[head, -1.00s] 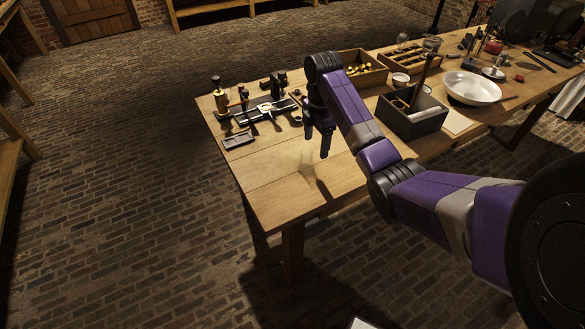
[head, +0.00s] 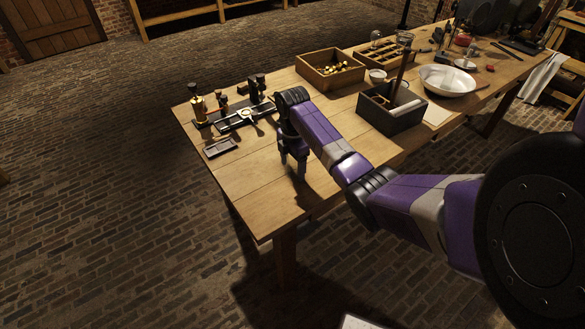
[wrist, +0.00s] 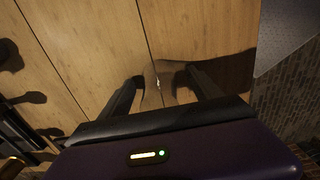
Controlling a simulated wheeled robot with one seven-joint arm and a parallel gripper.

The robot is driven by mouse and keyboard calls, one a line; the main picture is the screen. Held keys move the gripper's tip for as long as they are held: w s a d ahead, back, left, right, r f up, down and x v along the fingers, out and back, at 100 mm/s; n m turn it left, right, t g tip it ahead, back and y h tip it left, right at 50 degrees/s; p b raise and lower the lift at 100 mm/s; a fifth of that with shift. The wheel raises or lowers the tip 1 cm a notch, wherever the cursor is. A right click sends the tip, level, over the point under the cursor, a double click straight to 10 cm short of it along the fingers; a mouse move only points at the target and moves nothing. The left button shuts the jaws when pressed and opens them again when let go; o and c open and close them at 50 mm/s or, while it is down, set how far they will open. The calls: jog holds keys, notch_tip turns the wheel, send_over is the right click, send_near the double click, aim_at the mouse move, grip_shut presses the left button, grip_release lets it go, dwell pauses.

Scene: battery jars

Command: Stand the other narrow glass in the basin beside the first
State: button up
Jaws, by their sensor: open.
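My gripper (head: 294,170) points down, low over the near left part of the wooden table. In the wrist view its two fingers (wrist: 162,82) are apart. A small bright glint shows between them, but I cannot make out a clear glass outline there. The narrow glass is not clearly visible in the head view now; the fingers cover the spot around where it stood. The white basin (head: 447,80) sits farther right on the table. I cannot make out a glass inside it.
A wooden tray (head: 330,72) of brass parts and a metal apparatus (head: 240,112) lie behind. A small dark tray (head: 221,148) lies left. The table's front corner is bare.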

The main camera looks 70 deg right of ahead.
grip_shut()
dwell(0.3)
jog(key=shift+r, duration=0.2)
notch_tip(320, 180, up, 11)
jog(key=shift+w, duration=0.1)
notch_tip(320, 180, up, 9)
jog(key=p, duration=0.7)
jog(key=shift+f, duration=0.15)
